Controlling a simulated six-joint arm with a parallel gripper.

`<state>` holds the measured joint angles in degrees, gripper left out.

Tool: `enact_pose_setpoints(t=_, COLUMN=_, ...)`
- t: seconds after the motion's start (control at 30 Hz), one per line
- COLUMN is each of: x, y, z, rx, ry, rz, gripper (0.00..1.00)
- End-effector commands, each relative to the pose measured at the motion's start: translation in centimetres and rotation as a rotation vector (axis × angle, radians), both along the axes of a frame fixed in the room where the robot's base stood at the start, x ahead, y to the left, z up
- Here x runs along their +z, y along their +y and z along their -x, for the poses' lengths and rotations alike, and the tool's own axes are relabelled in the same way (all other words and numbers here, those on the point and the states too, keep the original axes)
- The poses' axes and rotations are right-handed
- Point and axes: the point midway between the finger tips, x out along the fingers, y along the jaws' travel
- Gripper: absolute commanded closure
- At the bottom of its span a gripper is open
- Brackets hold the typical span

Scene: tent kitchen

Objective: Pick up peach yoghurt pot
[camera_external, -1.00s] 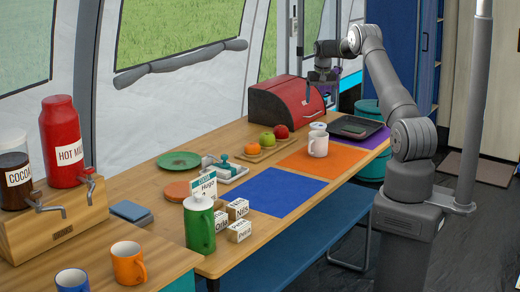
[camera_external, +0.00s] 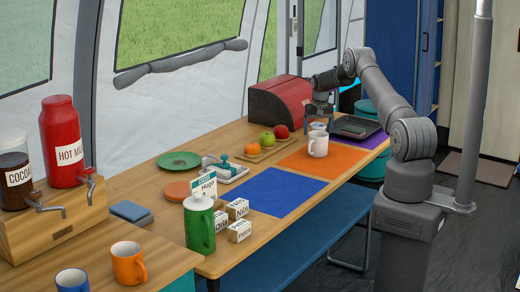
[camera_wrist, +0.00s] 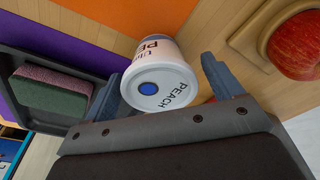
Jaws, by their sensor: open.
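The peach yoghurt pot (camera_wrist: 160,84) is white, with a lid marked PEACH and a blue dot. In the wrist view it lies between the two fingers of my gripper (camera_wrist: 162,88), which is open. My gripper (camera_external: 319,112) is right above the pot there, pointing down. I cannot tell whether the fingers touch the pot.
A dark tray (camera_external: 372,132) with a sponge (camera_wrist: 52,88) is to the right. A board with fruit (camera_external: 262,152) and a red bread bin (camera_external: 285,103) are to the left.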

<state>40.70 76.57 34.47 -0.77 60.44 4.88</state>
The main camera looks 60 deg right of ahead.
Motion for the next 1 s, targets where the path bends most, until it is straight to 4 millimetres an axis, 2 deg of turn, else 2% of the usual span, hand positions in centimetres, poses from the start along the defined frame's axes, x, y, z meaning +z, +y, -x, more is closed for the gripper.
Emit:
enact_pose_setpoints(t=0.1, x=-1.1, y=-0.1, z=-0.1, rx=0.000, ry=0.000, rz=0.000, gripper=0.15)
enact_pose_setpoints(t=0.3, x=-1.2, y=-0.2, z=-0.1, rx=0.000, ry=-0.001, rz=0.000, gripper=0.15)
enact_pose_setpoints(t=0.37, x=-1.2, y=-0.2, z=-0.1, rx=0.000, ry=-0.001, rz=0.000, gripper=0.25)
enact_pose_setpoints(t=0.53, x=-1.2, y=-0.1, z=-0.1, rx=0.000, ry=-0.001, rz=0.000, gripper=0.58)
enact_pose_setpoints(t=0.83, x=-0.9, y=-0.2, z=-0.2, rx=0.000, ry=-0.002, rz=0.001, gripper=0.59)
enact_pose_setpoints(t=1.0, x=0.5, y=-0.2, z=-0.2, rx=0.000, ry=-0.004, rz=0.002, gripper=0.59)
